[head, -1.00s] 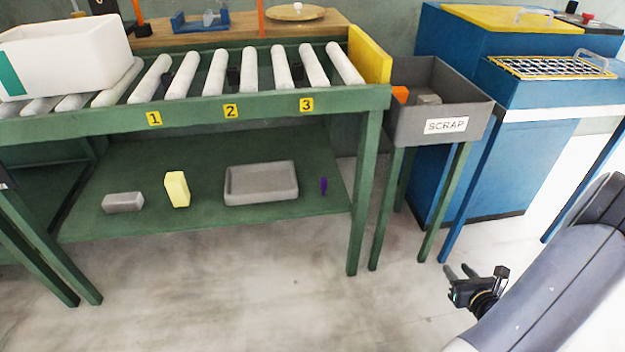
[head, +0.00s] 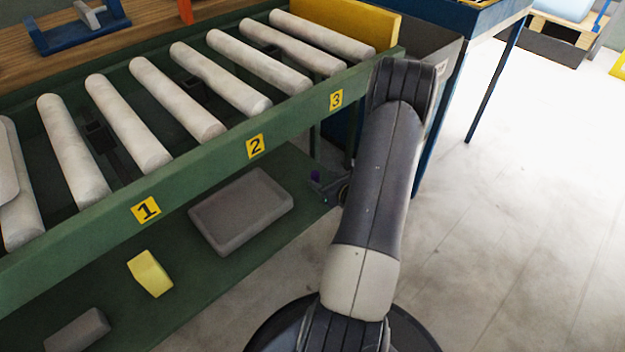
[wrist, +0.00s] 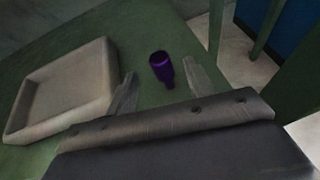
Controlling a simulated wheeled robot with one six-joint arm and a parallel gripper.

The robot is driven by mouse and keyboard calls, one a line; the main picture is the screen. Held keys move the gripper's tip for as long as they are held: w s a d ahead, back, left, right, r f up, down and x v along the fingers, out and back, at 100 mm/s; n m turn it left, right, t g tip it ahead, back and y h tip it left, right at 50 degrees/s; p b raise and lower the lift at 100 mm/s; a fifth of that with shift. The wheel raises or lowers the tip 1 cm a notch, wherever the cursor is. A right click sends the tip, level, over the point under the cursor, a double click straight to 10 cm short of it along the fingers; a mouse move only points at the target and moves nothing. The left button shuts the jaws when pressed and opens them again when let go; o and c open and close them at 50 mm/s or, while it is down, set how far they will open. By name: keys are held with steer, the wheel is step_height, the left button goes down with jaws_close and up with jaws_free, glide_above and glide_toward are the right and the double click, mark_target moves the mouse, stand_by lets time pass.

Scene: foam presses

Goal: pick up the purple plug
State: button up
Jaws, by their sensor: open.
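The purple plug (wrist: 161,68) stands on the green lower shelf, to the right of the grey tray in the wrist view. It is small and dark, with a wider round top and a narrower lower part. In the head view only a bit of the plug (head: 315,175) shows beside my gripper (head: 328,186). In the wrist view my gripper (wrist: 160,88) is open, its two fingers apart. The plug appears between and slightly beyond the fingertips, with no visible contact. My arm hides part of the shelf's right end in the head view.
The grey tray (head: 205,222) lies close left of my gripper. A yellow block (head: 150,273) and a grey block (head: 77,331) lie farther left on the shelf. The roller conveyor (head: 190,156) is above the shelf. A green leg (wrist: 217,30) stands near the right finger.

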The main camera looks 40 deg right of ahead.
mark_target(318, 177)
steer(key=b+x, duration=0.1)
steer(key=x, duration=0.4)
steer(key=shift+w+f+b, duration=0.1)
steer(key=shift+b, duration=0.25)
